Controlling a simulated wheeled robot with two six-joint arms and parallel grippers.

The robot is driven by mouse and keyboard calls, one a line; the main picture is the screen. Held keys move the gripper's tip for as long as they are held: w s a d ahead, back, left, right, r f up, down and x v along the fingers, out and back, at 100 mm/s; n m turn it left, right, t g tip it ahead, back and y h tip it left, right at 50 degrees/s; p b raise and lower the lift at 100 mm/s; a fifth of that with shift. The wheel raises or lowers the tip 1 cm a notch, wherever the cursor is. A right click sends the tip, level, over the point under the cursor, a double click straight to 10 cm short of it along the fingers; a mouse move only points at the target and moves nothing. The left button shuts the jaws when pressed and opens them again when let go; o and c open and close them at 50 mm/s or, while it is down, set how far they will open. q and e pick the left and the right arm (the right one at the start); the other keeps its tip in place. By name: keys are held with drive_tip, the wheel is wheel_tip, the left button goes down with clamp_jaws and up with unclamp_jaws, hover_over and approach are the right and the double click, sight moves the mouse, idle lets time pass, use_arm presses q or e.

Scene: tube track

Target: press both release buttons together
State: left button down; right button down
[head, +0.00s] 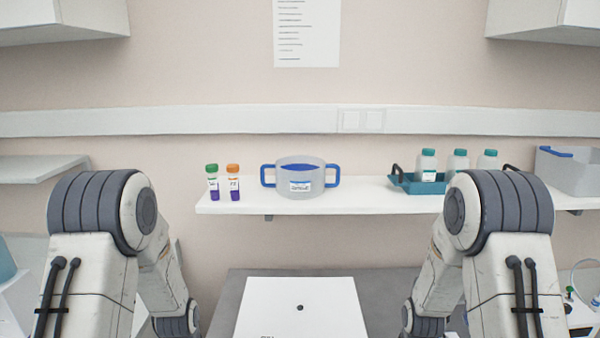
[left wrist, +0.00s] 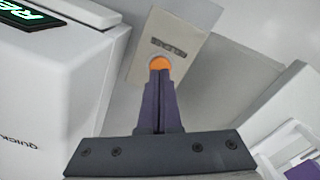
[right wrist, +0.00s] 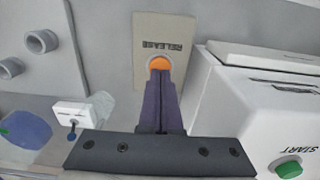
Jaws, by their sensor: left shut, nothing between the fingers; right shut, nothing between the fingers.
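In the left wrist view an orange release button (left wrist: 160,63) sits on a beige plate (left wrist: 187,28) with a small dark label. My left gripper (left wrist: 160,73) is shut and empty, its purple fingertips at the button and covering its lower part. In the right wrist view the other orange release button (right wrist: 159,62) sits on a beige plate (right wrist: 150,28) marked RELEASE, seen upside down. My right gripper (right wrist: 160,73) is shut and empty, its fingertips likewise at the button. I cannot tell whether either tip touches or presses. The head view shows neither button nor gripper.
A white machine (head: 300,310) stands between my arms; its side (left wrist: 50,100) is close to my left gripper. A white casing with a green START button (right wrist: 289,168) is beside my right gripper. A shelf (head: 375,204) behind holds two tubes, a blue-handled pot (head: 300,175) and bottles.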

use_arm(q)
drive_tip(key=shift+f, duration=0.65)
idle(0.3)
drive_tip(key=shift+r, duration=0.15)
use_arm(e)
drive_tip(key=shift+f, duration=0.65)
idle(0.6)
drive_tip(key=shift+r, duration=0.15)
idle(0.4)
